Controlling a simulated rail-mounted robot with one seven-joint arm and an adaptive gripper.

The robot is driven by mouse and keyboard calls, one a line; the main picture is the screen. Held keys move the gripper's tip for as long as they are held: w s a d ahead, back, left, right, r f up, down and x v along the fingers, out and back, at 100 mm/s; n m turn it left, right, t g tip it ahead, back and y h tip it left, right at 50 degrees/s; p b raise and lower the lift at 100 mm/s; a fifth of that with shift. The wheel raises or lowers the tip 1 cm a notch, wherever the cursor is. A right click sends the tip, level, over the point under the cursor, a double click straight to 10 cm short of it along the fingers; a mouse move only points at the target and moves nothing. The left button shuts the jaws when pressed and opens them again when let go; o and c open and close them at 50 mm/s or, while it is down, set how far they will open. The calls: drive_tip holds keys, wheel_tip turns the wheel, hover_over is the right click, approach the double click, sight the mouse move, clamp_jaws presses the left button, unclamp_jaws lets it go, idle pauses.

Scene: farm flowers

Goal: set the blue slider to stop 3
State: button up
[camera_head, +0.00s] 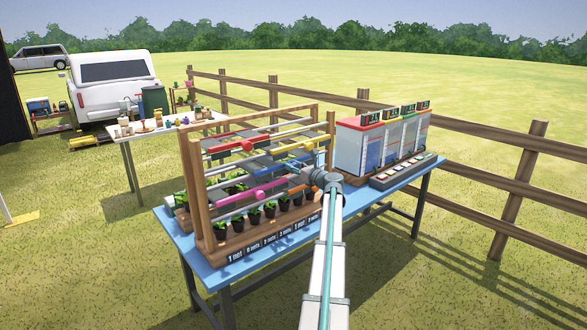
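A wooden rack (191,190) stands on the blue table (205,268) with several horizontal rails. Coloured sliders sit on the rails: a red one (236,147) at the upper left, a yellow one (297,146) at the upper right, and a pink one (256,195) low in the middle. A blue slider (284,161) appears in the middle of the rack, just left of my wrist and partly hidden. Its stop marks are too small to read. My gripper (310,178) is at the right part of the rack, close to the blue slider; its fingers are too small to make out, and contact cannot be told.
Potted plants (253,215) stand in a row under the rails, above a label strip (270,245). A box with coloured compartments (362,143) and a button panel (405,170) stand at the table's right. A wooden fence (520,143) runs behind.

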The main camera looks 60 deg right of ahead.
drive_tip(key=o, duration=0.4)
drive_tip(key=shift+o, duration=0.2)
drive_tip(key=shift+s, duration=0.1)
drive_tip(key=v, duration=1.2)
drive_tip(key=shift+r, duration=0.1)
